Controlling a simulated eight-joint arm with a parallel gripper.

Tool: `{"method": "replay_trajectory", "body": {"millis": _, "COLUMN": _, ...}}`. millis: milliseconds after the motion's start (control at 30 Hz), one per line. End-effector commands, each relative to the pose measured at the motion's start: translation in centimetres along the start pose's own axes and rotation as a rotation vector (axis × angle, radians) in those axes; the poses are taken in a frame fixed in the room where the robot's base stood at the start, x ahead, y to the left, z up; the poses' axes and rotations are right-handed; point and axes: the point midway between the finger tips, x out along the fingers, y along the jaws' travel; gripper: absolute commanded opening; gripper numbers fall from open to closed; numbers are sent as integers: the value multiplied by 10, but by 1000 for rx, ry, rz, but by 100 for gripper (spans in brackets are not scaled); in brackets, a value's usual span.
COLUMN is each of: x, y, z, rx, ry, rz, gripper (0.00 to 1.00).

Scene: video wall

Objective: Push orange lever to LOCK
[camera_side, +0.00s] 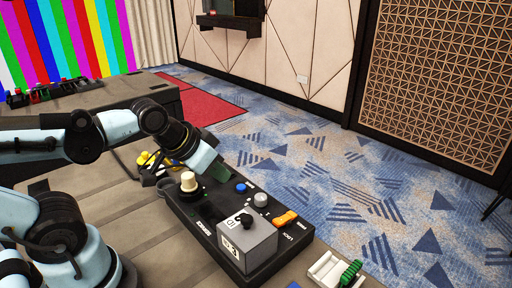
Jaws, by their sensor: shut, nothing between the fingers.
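The orange lever (285,218) sits near the right end of a black control box (187,212) on the table, beside a small "LOCK" label. Its exact setting is too small to tell. My gripper (221,174) hangs over the back left part of the box, up and left of the lever and apart from it. It is shut and empty; its fingertips are small and dark in this view.
The box also carries a cream knob (188,181), a blue button (241,187), a grey knob (260,200) and a grey block with a black knob (247,246) in front of the lever. A white holder with a green item (350,272) lies at the right.

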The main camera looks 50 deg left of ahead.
Motion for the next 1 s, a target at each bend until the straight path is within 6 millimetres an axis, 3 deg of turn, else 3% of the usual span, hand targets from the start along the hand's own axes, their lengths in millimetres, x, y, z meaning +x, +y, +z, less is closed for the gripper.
{"method": "replay_trajectory", "body": {"millis": 267, "x": 2, "y": 23, "z": -24, "rx": -126, "ry": -8, "rz": 56, "gripper": 0}}
{"method": "replay_trajectory", "body": {"millis": 500, "x": 10, "y": 69, "z": -62, "rx": -361, "ry": -47, "rz": 149, "gripper": 0}}
{"method": "replay_trajectory", "body": {"millis": 700, "x": 18, "y": 100, "z": -79, "rx": -503, "ry": -85, "rz": 197, "gripper": 0}}
{"method": "replay_trajectory", "body": {"millis": 1000, "x": 21, "y": 111, "z": -85, "rx": -562, "ry": -103, "rz": 212, "gripper": 0}}
